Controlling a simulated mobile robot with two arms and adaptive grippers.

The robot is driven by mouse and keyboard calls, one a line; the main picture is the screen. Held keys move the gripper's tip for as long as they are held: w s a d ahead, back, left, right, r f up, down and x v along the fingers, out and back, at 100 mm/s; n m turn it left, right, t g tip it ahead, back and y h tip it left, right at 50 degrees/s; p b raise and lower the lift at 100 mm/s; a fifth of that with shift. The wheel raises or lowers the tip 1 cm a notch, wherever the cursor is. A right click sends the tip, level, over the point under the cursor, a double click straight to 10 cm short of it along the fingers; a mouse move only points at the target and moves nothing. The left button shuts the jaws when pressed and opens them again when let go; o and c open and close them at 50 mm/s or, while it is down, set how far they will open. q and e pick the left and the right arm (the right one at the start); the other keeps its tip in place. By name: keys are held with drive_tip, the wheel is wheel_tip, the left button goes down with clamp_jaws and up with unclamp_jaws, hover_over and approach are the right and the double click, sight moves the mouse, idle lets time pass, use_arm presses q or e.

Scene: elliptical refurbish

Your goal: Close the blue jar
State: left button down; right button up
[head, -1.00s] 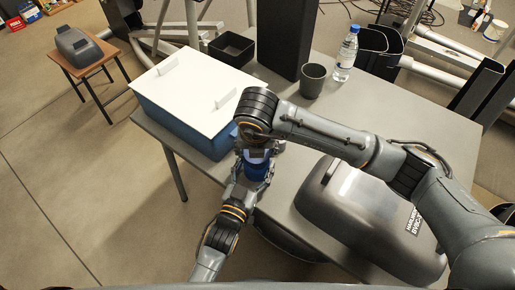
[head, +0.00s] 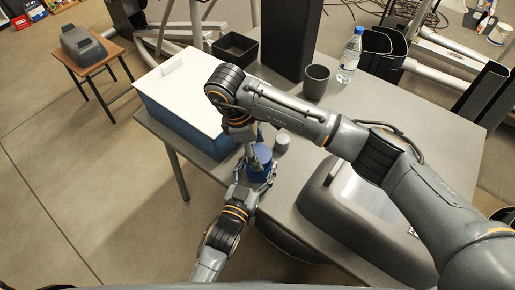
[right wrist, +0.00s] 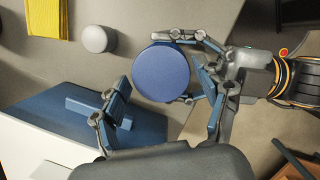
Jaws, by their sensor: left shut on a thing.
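The blue jar (head: 261,158) is upright near the table's front edge, just right of the big box. In the right wrist view its flat, round blue top (right wrist: 161,74) faces the camera; I see no opening, but cannot tell whether a separate lid forms it. My left gripper (head: 256,174) is shut around the jar; in the right wrist view its fingers (right wrist: 187,68) reach it from the right. My right gripper (head: 243,142) points down just left of the jar. Its fingers (right wrist: 165,100) are spread apart and hold nothing.
A blue box with a white lid (head: 180,92) stands close on the left. A small grey cylinder (head: 282,142) stands just behind the jar. A large grey case (head: 365,215) fills the right side.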

drive_tip(key=shift+o, duration=0.4)
drive_tip(key=v, duration=1.2)
use_arm(q)
drive_tip(key=shift+c, duration=0.8)
unclamp_jaws()
drive_tip(key=shift+s, duration=0.1)
drive_tip(key=v, duration=1.2)
